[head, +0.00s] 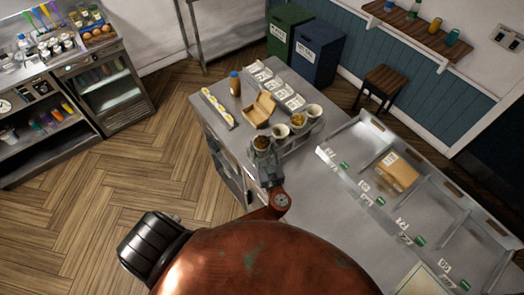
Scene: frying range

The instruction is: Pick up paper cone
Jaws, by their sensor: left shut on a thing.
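My left gripper (263,152) is at the near end of a row of paper cones on the steel counter. It is shut on the nearest paper cone (261,141), which has brownish contents. The gripper hides the lower part of this cone, and I cannot tell whether it is clear of its stand. More cones stand in a line behind it: a pale one (281,131), one with yellow-brown food (298,120), and one at the far end (314,111). My right gripper is not in view.
An open cardboard box (259,110), a brown bottle (235,84) and a long tray of yellow items (217,109) are on the counter (225,135). Several labelled containers (275,86) line its back. A divided steel pass (345,140) with a brown package (396,174) lies right.

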